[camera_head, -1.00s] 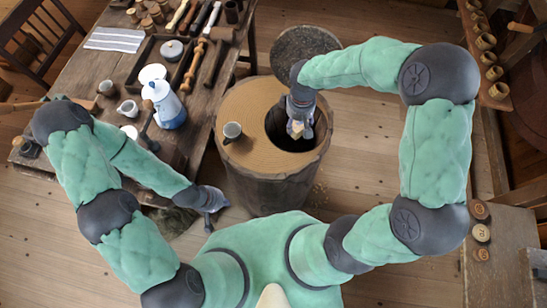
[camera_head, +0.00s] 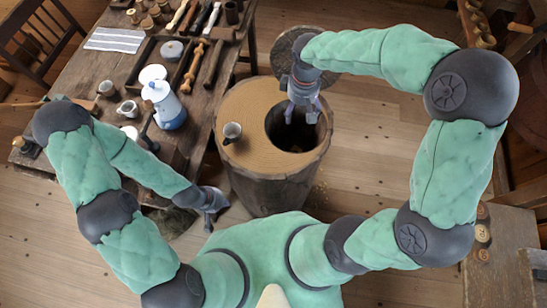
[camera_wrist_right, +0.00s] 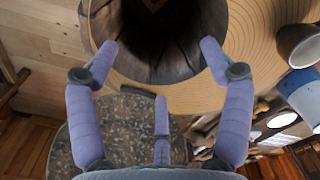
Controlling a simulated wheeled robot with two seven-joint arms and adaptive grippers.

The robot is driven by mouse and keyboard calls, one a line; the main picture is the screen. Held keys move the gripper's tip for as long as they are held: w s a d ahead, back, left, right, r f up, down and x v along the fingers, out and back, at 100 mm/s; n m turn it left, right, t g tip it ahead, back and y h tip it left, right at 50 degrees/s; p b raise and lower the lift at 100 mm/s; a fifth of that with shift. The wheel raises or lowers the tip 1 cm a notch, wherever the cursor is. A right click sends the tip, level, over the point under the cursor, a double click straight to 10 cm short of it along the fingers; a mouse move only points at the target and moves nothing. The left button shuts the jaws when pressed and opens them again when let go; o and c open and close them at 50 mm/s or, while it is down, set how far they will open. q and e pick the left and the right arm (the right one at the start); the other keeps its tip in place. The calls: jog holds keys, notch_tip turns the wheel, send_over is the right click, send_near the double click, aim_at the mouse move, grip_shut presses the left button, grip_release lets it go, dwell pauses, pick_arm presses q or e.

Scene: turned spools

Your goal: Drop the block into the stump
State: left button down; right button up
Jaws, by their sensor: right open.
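The stump (camera_head: 245,105) stands upright in the middle of the head view, with a round dark hole in its top. My right gripper (camera_head: 302,114) is over the hole, pointing down. In the right wrist view its fingers (camera_wrist_right: 160,48) are spread wide with nothing between them, and the hollow lies beyond the tips.
A workbench (camera_head: 75,68) at the left carries a blue and white pot (camera_head: 167,106), cups and tools. A round dark-topped thing (camera_head: 283,45) stands behind the stump. The floor right of the stump is clear.

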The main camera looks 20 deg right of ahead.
jog(key=shift+r, duration=1.95)
